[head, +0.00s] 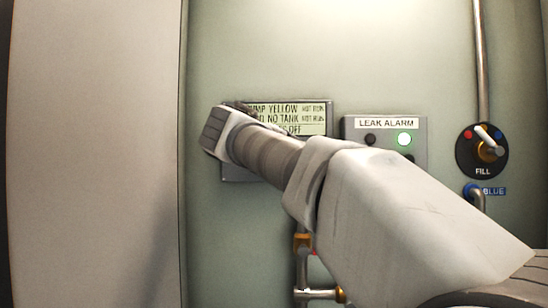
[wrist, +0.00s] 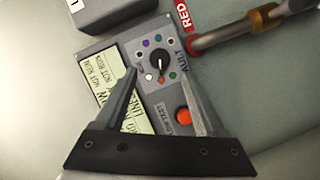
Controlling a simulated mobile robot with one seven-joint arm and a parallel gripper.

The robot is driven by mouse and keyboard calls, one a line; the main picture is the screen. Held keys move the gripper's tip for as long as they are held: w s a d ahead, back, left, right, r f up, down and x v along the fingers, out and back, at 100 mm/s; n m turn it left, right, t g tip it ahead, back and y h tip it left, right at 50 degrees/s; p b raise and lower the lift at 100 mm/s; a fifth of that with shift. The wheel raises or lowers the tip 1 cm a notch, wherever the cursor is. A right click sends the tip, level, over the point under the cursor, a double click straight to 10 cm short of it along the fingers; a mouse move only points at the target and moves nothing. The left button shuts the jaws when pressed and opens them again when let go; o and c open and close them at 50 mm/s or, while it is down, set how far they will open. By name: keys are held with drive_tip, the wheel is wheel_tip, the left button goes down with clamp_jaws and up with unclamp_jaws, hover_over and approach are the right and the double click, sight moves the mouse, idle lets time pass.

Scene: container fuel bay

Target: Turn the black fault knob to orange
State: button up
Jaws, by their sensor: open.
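The black fault knob (wrist: 160,63) sits on a grey panel beside the lettering FAULT in the wrist view. My gripper (wrist: 156,72) is open, with one finger on each side of the knob in the picture. I cannot tell whether the fingers touch the knob or stand above it. In the head view, my arm hides the knob and most of the panel's lower part.
A display (head: 298,118) with lines of text shows on the same panel, and a red button (wrist: 183,115) lies below the knob. A RED-labelled pipe (wrist: 235,32) runs close by. A leak alarm box (head: 357,136) with a lit green lamp and a FILL valve (head: 466,155) are to the right.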

drive_tip(key=b+v, duration=0.1)
drive_tip(key=v, duration=1)
drive_tip(key=shift+w+d+f, duration=0.1)
drive_tip(key=shift+f, duration=0.05)
